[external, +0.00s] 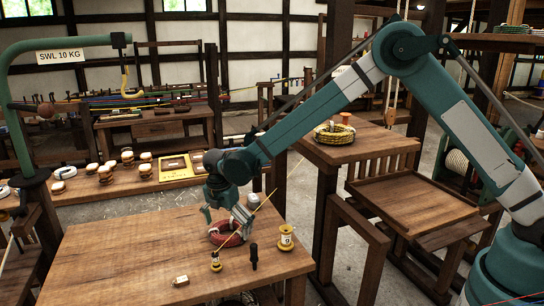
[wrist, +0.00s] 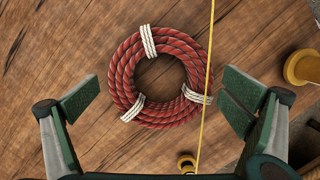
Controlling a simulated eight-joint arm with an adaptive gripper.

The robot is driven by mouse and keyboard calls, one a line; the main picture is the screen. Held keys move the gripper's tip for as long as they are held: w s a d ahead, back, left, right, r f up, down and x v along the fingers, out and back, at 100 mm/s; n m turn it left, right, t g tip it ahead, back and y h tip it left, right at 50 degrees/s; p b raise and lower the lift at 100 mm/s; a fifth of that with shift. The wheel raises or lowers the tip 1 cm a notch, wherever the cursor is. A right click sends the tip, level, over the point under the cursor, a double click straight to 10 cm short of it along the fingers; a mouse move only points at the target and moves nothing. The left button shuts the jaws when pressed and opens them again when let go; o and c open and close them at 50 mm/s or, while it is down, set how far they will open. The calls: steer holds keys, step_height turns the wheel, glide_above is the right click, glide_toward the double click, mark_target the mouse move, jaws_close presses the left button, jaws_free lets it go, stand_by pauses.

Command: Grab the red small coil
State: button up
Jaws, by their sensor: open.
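The red small coil (wrist: 123,75) is a ring of red rope bound with white ties, lying flat on the wooden table. In the external view the coil (external: 228,240) is partly hidden behind my gripper (external: 222,222). My gripper is open and points down above the coil. In the wrist view my gripper (wrist: 158,100) has its two pads apart, with the lower part of the coil between them. The fingers do not appear to touch the rope.
A taut yellow line (wrist: 209,50) runs past the coil's right side. The table's (external: 110,262) left side is clear.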

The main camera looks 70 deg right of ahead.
steer(key=shift+c, duration=0.2)
stand_by(0.4)
steer(key=c, duration=1.1)
step_height(320, 180, up, 10)
steer(key=p, duration=0.1)
steer(key=shift+p, duration=0.3)
